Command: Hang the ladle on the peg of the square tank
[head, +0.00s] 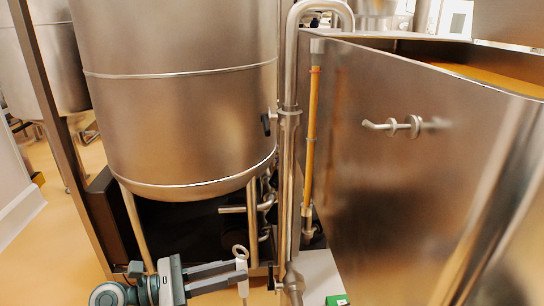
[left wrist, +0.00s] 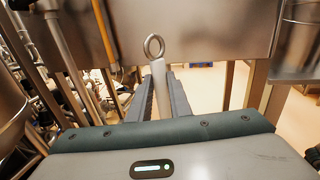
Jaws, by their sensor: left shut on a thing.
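The square tank (head: 400,200) is a brushed steel box filling the right of the head view. Its peg (head: 380,126) is a short metal rod with an upturned tip and ring-like collars, sticking out from the upper wall. My left gripper (head: 240,276) is at the bottom of the head view, below and left of the peg and apart from it. It is shut on the ladle (head: 241,262), gripping the pale handle. The ladle's ring (left wrist: 154,46) stands upright above the fingers in the left wrist view. The ladle's lower part is hidden or out of frame. My right gripper is not in view.
A large round steel vessel (head: 180,100) hangs on legs at left. A vertical steel pipe (head: 289,170) and a yellow tube (head: 311,130) stand between my left gripper and the tank's peg wall. A small green object (head: 337,300) lies at the bottom edge.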

